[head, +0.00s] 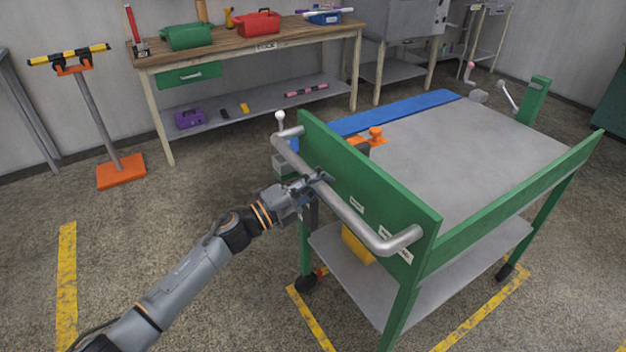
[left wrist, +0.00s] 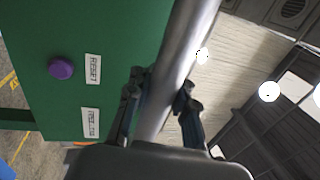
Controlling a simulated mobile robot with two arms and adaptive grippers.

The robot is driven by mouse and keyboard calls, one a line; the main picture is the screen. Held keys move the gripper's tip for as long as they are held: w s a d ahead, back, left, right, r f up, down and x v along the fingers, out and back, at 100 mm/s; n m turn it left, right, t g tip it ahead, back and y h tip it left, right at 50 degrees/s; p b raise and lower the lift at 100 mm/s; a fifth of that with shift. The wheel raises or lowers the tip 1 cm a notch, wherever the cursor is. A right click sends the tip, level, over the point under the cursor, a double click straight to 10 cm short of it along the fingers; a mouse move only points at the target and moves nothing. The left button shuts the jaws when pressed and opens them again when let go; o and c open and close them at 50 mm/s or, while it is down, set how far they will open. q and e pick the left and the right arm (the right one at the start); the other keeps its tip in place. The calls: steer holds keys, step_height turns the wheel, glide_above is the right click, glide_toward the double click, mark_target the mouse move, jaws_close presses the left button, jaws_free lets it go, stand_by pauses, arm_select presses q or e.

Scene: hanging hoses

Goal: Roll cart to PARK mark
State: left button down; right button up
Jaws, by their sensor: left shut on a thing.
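The cart (head: 470,140) has a grey top, green side panels and a lower shelf (head: 435,280). Its silver push handle (head: 355,219) runs along the near green end panel. My left gripper (head: 316,182) is shut on this handle towards its left part. In the left wrist view the fingers (left wrist: 160,100) sit on both sides of the handle bar (left wrist: 187,45). Yellow floor lines (head: 312,320) run under and around the near side of the cart. Another yellow strip (head: 67,285) lies at the left. No PARK lettering is readable. My right gripper is out of view.
A workbench (head: 250,42) with toolboxes stands along the back wall. An orange-footed stand (head: 121,171) is at the left. The floor at the left front is clear.

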arm_select(q)
steer(key=shift+w+d+f, duration=0.25)
steer(key=shift+d+f, duration=0.2)
steer(key=shift+d, duration=0.25)
steer(key=c, duration=1.3)
jaws_free()
steer(key=shift+o, duration=1)
steer(key=shift+w+r, duration=0.1)
steer(key=v, duration=1.2)
steer(key=shift+w+r, duration=0.1)
